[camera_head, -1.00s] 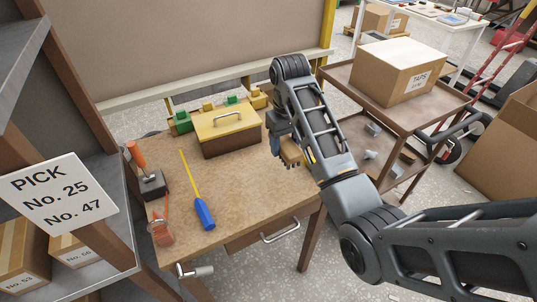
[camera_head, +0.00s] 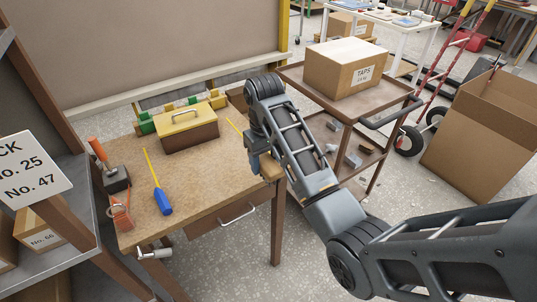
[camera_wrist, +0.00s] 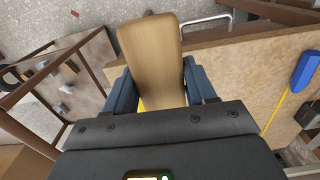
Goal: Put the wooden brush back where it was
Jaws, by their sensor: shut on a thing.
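The wooden brush (camera_wrist: 152,50) is held between the two blue-grey fingers of my gripper (camera_wrist: 161,88) in the wrist view. Its plain wooden back faces the camera, and its lower part is hidden by the gripper body. In the head view my gripper (camera_head: 257,160) is at the right edge of the workbench (camera_head: 210,182), with the brush (camera_head: 271,168) showing as a tan block beside it. The brush appears above or just at the bench edge; I cannot tell whether it touches the bench.
On the bench are a brown toolbox with yellow lid (camera_head: 190,132), a blue-handled screwdriver (camera_head: 162,201), an orange-handled tool (camera_head: 98,150) and orange pliers or clamp (camera_head: 121,213). A brown cart (camera_head: 375,105) with a TAPS box (camera_head: 340,70) stands close right.

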